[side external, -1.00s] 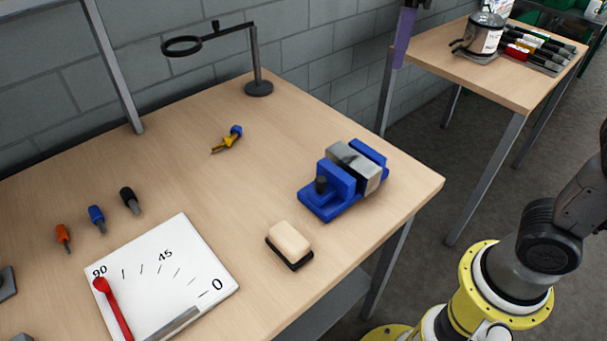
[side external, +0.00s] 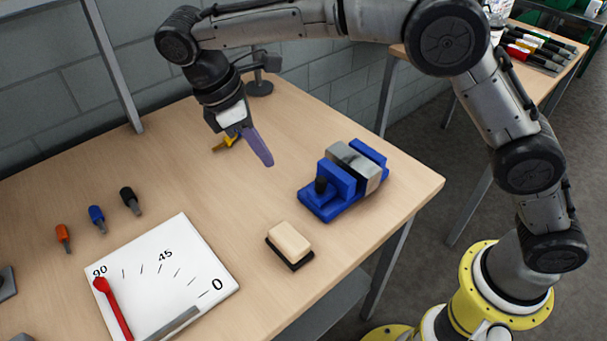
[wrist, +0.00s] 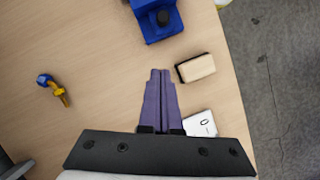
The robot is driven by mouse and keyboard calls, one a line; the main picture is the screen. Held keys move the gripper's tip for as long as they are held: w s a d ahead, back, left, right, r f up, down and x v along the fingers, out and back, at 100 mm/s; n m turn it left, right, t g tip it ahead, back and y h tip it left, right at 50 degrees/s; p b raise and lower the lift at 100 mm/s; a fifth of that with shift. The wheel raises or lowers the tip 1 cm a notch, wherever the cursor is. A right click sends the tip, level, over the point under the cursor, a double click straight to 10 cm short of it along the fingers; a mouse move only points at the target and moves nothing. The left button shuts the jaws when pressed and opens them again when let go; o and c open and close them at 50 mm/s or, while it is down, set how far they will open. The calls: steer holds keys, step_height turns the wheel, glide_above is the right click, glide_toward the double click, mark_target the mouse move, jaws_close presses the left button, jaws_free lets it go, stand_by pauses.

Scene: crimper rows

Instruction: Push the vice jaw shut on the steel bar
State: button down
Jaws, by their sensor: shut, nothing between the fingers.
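The blue vice (side external: 325,205) stands on the right part of the table and shows only partly at the top of the wrist view (wrist: 152,25). Its near-left jaw (side external: 337,178) has a dark knob (side external: 321,185) on its outer side. The grey steel bar (side external: 362,174) lies between this jaw and the far jaw (side external: 371,152). I cannot tell whether a gap is left beside the bar. My gripper (side external: 268,163) is shut and empty, its purple fingers together in the wrist view (wrist: 160,72). It is above the table, left of the vice and apart from it.
A cream block on a dark base (side external: 290,243) sits in front of the vice. A white dial board (side external: 190,265) with a red pointer is at front left. A blue-and-yellow tool (wrist: 52,88) lies behind my gripper. Bare table separates my gripper from the vice.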

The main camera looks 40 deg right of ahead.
steer(key=x, duration=0.8)
steer(key=shift+d+f, duration=0.15)
steer(key=shift+f, duration=0.05)
steer(key=shift+s+d, duration=0.3)
steer(key=shift+d, duration=0.2)
steer(key=shift+s+d, duration=0.25)
steer(key=shift+d, duration=0.25)
steer(key=shift+s+d, duration=0.35)
steer(key=shift+d, duration=0.35)
steer(key=shift+d, duration=1.8)
